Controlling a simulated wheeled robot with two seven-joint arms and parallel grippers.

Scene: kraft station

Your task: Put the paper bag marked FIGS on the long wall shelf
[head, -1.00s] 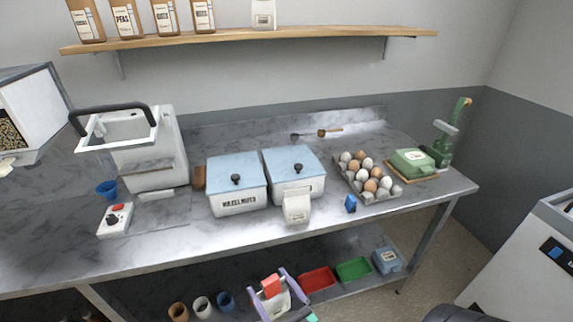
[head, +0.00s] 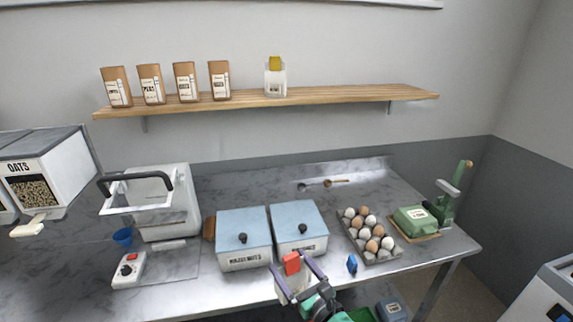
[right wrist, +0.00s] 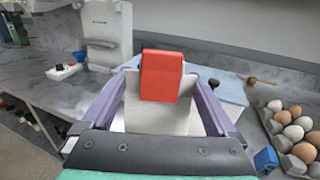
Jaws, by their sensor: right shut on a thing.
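My right gripper (head: 298,271) is shut on a pale bag with a red top piece (head: 291,263), low in front of the counter's bins in the head view. In the right wrist view the red piece (right wrist: 161,76) and the bag's pale body (right wrist: 160,117) are between the fingers. No FIGS marking is readable on it. The long wall shelf (head: 360,94) runs across the back wall, above and behind the gripper. My left gripper is not in view.
Several brown bags (head: 150,86) stand on the shelf's left part, and a white bag with a yellow top (head: 275,80) near its middle. The shelf's right part is clear. Blue-lidded bins (head: 243,236) and an egg tray (head: 369,238) are on the counter.

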